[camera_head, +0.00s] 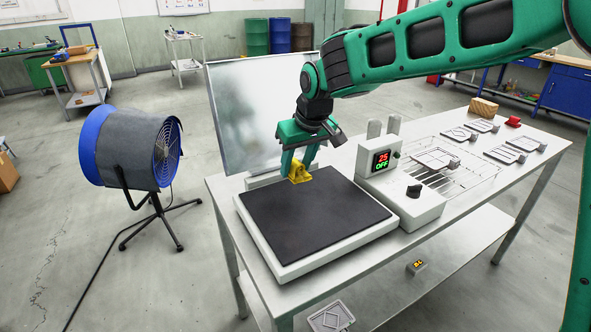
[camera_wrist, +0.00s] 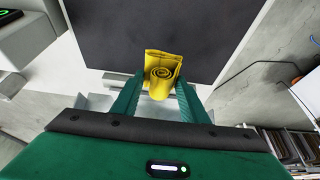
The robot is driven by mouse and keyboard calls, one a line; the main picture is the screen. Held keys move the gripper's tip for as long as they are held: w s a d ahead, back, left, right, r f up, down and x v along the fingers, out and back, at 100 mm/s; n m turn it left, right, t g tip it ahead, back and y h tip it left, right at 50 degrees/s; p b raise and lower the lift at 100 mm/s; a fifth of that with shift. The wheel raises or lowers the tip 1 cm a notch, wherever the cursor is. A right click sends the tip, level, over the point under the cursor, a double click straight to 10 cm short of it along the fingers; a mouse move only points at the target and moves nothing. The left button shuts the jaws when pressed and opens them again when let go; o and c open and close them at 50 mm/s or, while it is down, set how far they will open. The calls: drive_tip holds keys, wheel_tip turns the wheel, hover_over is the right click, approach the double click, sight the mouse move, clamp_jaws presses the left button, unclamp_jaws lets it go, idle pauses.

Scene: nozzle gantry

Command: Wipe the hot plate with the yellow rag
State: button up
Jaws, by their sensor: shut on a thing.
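The yellow rag (camera_head: 299,172) is a folded, rolled bundle at the far edge of the hot plate. My gripper (camera_head: 299,160) is shut on it from above. In the wrist view the rag (camera_wrist: 163,72) sits between my two green fingers (camera_wrist: 158,95), with its rolled end showing. The hot plate (camera_head: 315,215) has a flat black top on a white base. Its black surface (camera_wrist: 145,30) also fills the upper part of the wrist view. The rag is at or just above the plate's far edge; I cannot tell whether it touches.
A control box (camera_head: 381,160) reading 25 and OFF stands right of the plate. A translucent panel (camera_head: 250,115) stands behind it. Several small plates and blocks lie on the table's right (camera_head: 545,155). A blue fan (camera_head: 130,150) stands on the floor at left.

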drive_tip(key=shift+r, duration=1.5)
